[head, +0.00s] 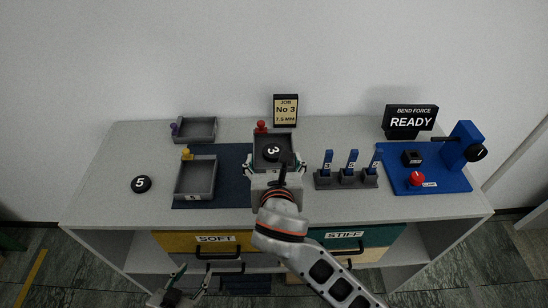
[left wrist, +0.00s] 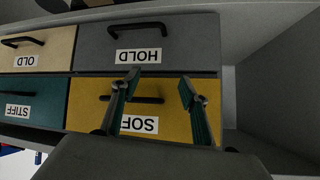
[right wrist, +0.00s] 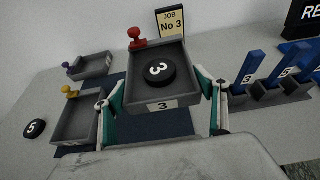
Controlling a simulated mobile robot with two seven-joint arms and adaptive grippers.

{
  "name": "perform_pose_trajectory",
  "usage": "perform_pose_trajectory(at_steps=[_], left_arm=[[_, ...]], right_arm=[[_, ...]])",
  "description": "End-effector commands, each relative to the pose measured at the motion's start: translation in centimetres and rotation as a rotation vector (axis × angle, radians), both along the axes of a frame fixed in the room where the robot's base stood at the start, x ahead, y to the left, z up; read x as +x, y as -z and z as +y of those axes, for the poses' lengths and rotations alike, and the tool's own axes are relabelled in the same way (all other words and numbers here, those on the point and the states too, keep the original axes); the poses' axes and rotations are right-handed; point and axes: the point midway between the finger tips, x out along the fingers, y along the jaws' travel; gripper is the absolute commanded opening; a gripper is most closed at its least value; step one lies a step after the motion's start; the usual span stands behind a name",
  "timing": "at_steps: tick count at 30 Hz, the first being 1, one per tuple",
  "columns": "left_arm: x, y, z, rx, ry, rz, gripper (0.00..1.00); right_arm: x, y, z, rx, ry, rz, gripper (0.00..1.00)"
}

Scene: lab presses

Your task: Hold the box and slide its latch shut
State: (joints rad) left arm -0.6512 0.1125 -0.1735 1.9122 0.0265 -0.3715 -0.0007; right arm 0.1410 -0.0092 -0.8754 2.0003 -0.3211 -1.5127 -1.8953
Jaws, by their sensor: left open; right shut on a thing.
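The grey box (head: 257,148) with a "3" label holds a black round disc (head: 272,152) marked 3. Its red latch knob (head: 261,127) stands at the far rim, left of the middle; it also shows in the right wrist view (right wrist: 137,38). My right gripper (right wrist: 163,90) is shut on this box, one finger on each side, and the box seems raised above the blue mat (head: 228,185). My left gripper (head: 190,282) is open and empty, low in front of the cabinet. In the left wrist view (left wrist: 160,78) its fingers face the yellow SOFT drawer (left wrist: 170,106).
Two more grey boxes, with a yellow knob (head: 187,154) and a purple knob (head: 174,128), stand at left. A disc marked 5 (head: 141,184) lies on the tabletop. Blue-topped holders (head: 347,178) and a blue bending station (head: 440,180) are at right. A JOB No 3 sign (head: 285,110) stands behind.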

Motion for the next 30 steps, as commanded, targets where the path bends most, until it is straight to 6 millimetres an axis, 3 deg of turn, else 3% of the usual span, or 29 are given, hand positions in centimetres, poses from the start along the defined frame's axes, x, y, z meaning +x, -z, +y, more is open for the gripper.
perform_pose_trajectory(at_steps=[30], left_arm=[[-0.3,0.6,0.1,0.001,0.001,0.004,0.44]], right_arm=[[-0.1,5.6,0.0,0.0,-0.001,0.0,0.48]])
